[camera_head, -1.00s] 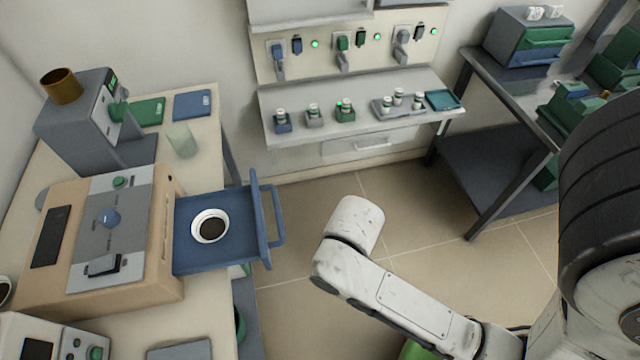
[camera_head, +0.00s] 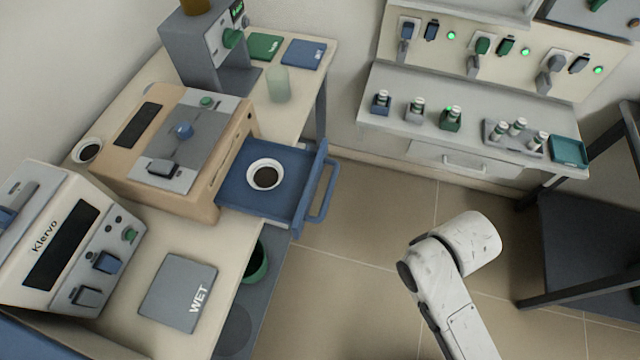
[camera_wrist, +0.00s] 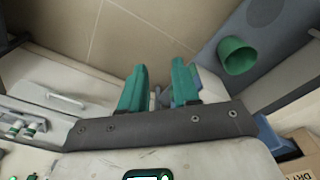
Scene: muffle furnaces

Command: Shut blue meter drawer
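The blue drawer (camera_head: 285,207) stands pulled out from the right side of the beige meter (camera_head: 212,205), its handle (camera_head: 323,188) at the outer end. A white dish (camera_head: 265,174) with dark contents sits in the drawer. In the wrist view, my gripper (camera_wrist: 160,86) has two green fingers held apart, with nothing clearly gripped. A blue part shows beside the right finger; I cannot tell what it is. Another blue piece (camera_wrist: 277,137) shows right of the gripper's base. In the head view my gripper is out of sight; only an arm link shows, to the right of the drawer.
A grey WET mat (camera_head: 178,292) and a Klervo device (camera_head: 70,240) lie nearer on the bench. A translucent cup (camera_head: 278,84) stands behind the drawer. A green cup (camera_head: 257,264) sits on the lower shelf. Floor (camera_head: 375,215) right of the handle is clear.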

